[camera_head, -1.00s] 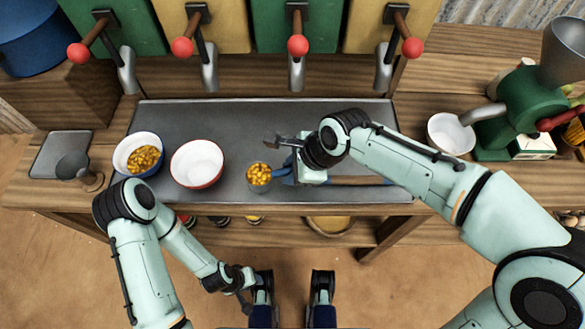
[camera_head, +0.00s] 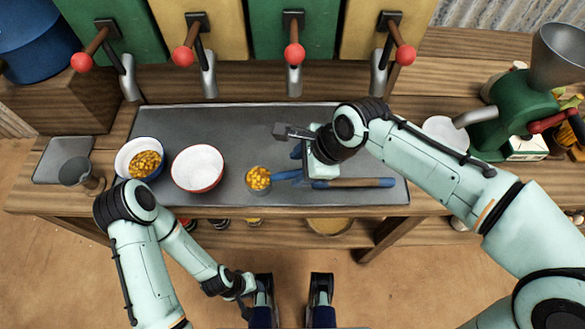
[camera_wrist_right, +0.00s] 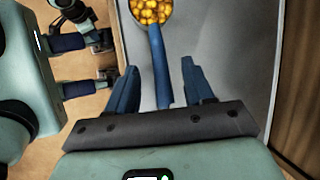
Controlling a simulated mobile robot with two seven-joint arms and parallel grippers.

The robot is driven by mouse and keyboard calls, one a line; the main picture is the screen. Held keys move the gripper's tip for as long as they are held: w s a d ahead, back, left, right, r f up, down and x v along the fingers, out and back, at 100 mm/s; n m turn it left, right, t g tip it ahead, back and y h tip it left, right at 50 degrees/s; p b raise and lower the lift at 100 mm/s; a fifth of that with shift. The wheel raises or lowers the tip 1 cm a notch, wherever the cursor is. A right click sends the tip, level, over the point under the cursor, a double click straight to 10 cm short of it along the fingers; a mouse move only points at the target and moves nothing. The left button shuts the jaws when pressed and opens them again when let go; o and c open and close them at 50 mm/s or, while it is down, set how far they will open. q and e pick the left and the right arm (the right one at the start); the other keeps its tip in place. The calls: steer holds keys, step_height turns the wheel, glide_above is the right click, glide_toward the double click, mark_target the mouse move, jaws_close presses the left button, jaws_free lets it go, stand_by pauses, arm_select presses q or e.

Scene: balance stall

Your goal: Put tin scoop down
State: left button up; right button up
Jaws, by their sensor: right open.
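The tin scoop (camera_head: 258,179) lies on the grey tray (camera_head: 340,118) with its bowl full of yellow kernels near the tray's front edge. Its blue handle (camera_head: 285,175) points right, toward my right gripper (camera_head: 294,166). In the right wrist view the scoop's handle (camera_wrist_right: 159,62) lies between the two spread blue fingers of my right gripper (camera_wrist_right: 162,78), apart from both. The handle's end is hidden at the gripper body. My left gripper (camera_head: 238,286) hangs low in front of the bench; its fingers are too small to read.
A blue-rimmed bowl (camera_head: 124,160) of kernels and an empty red-rimmed bowl (camera_head: 198,167) stand left of the scoop. A wooden handle with blue ends (camera_head: 345,183) lies right of it. A green grinder (camera_head: 525,107) stands at right. The tray's back is clear.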

steer(key=p+v, duration=0.1)
steer(key=v, duration=0.6)
steer(key=shift+f, duration=0.15)
